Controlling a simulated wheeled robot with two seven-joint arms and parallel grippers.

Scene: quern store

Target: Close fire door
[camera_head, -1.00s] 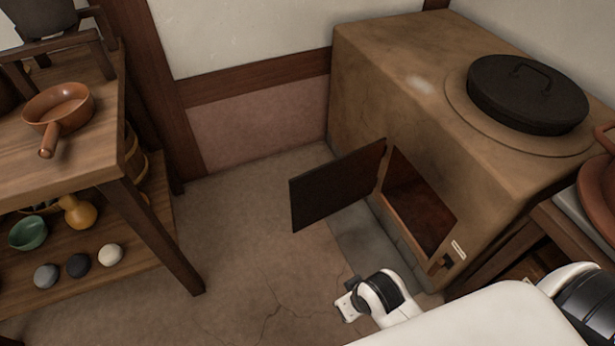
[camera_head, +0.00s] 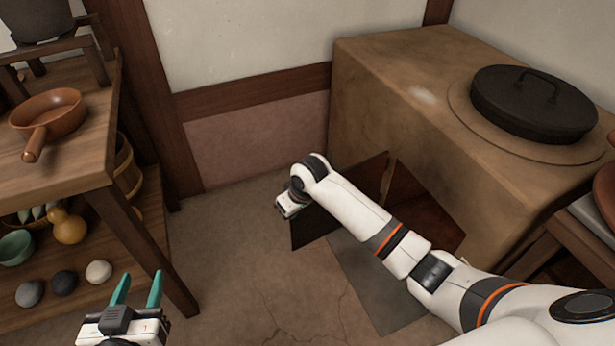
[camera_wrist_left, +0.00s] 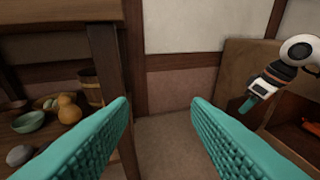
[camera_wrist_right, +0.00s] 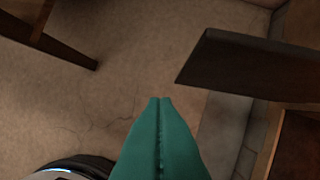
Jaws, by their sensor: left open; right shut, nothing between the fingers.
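The fire door (camera_head: 312,228) is a dark flat panel on the clay stove (camera_head: 395,100). It stands swung open, leaving the firebox opening (camera_head: 425,205) uncovered. My right arm reaches across the opening and hides part of the door. My right gripper (camera_wrist_right: 160,100) is shut and empty. In the right wrist view the door (camera_wrist_right: 255,65) is just right of and beyond its fingertips, with a visible gap. The left wrist view shows the right gripper (camera_wrist_left: 246,104) pointing down. My left gripper (camera_head: 138,288) is open and empty, low by the shelf, far from the door.
A wooden shelf (camera_head: 75,172) on the left holds a brown pan (camera_head: 48,112), a green bowl (camera_head: 16,247), a gourd (camera_head: 70,226) and several stones. A black lid (camera_head: 535,102) covers the stove top. Floor (camera_head: 235,255) between shelf and stove is clear.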

